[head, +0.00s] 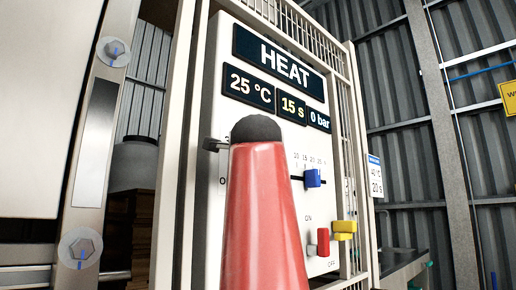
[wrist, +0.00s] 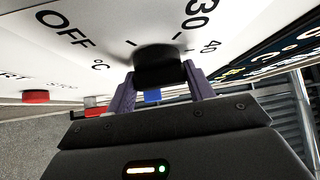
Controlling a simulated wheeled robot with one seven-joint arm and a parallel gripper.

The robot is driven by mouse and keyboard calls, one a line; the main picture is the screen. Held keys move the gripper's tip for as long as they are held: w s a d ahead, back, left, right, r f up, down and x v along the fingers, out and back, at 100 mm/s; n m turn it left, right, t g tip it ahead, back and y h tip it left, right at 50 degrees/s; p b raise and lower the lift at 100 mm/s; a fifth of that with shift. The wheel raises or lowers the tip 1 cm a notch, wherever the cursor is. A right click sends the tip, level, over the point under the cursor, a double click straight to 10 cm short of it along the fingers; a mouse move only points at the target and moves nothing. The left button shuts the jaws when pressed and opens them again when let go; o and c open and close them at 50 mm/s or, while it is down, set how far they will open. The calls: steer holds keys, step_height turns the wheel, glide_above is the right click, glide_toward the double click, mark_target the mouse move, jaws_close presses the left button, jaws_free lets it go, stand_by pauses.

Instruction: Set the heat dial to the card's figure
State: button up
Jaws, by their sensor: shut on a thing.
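The heat dial (wrist: 160,52) is a black knob on the white panel, seen close in the wrist view. Marks OFF, °C, 30 and 40 show around it; I cannot make out its pointer. My gripper (wrist: 160,78) has its two purple fingers on either side of the dial, shut on it. In the head view the dial and gripper are mostly hidden. The display (head: 249,88) under the HEAT sign (head: 286,67) reads 25 °C, with 15 s and 0 bar beside it. The card (head: 376,176) at the panel's right appears to read 40 °C and 20 s.
A blue slider (head: 312,178) sits on a short scale right of centre on the panel. A cage frame (head: 359,160) stands along the panel's right side.

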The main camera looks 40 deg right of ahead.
steer(key=shift+r+m+g+p, duration=0.15)
steer(key=shift+m+g+p, duration=0.35)
steer(key=shift+p, duration=0.05)
steer(key=shift+y, duration=0.3)
steer(key=o, duration=1)
steer(key=shift+s, duration=0.1)
steer(key=b+v, duration=0.2)
steer(key=v, duration=0.5)
steer(key=shift+s+a, duration=0.3)
